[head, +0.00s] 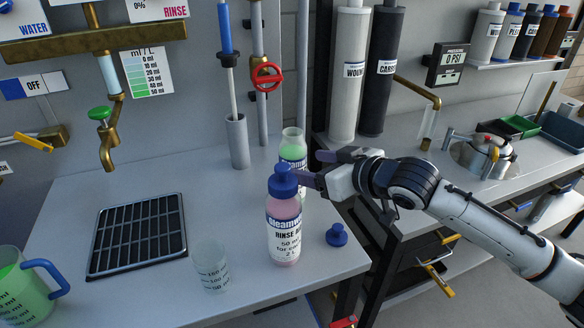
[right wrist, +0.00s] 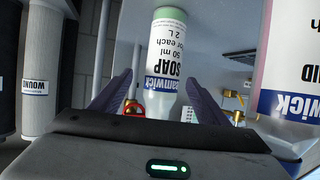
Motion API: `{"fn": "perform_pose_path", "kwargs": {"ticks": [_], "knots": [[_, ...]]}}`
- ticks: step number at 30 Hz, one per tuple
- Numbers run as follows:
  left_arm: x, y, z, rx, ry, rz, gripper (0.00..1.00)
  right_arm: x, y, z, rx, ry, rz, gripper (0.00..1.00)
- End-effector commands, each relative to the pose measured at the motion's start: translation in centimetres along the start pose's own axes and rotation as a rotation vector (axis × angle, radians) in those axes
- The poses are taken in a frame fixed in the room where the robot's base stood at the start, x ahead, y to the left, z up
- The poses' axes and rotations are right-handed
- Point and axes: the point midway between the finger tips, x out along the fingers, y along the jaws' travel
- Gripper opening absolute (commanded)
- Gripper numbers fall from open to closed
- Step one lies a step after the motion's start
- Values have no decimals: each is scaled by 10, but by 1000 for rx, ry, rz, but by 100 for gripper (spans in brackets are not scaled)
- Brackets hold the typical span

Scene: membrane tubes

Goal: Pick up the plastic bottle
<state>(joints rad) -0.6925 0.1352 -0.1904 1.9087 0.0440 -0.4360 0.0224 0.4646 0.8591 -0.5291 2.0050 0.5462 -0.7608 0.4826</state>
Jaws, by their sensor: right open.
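Two plastic bottles stand upright on the counter. The soap bottle (head: 294,146) is clear with green liquid and no cap, and is partly hidden behind the rinse aid bottle (head: 285,225), which is pink with a blue cap. My right gripper (head: 313,167) is open beside them, its dark fingers pointing left. In the right wrist view, the soap bottle (right wrist: 166,50) appears between the open fingers (right wrist: 158,82), with its label facing me; contact cannot be told. The rinse aid bottle (right wrist: 290,70) is at the right of that view. My left gripper is out of view.
A loose blue cap (head: 337,235) lies near the counter edge. A clear measuring cup (head: 211,268) stands left of the rinse aid bottle. A drain grate (head: 138,234), a green-filled jug (head: 22,290) and a brush holder (head: 237,142) are further left. Counter between grate and bottles is mostly clear.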

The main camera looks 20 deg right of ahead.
Motion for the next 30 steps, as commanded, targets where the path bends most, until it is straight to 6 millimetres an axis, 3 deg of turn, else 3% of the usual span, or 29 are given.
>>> {"fn": "perform_pose_path", "kwargs": {"ticks": [12, 21, 30], "knots": [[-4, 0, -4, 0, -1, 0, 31, 50, -6, -3, 0, 2, 0, 69], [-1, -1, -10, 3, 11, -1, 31, 54, -5, -2, -3, 1, 0, 67], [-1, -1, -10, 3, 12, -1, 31, 53, -5, -2, -2, 1, 0, 17]]}}
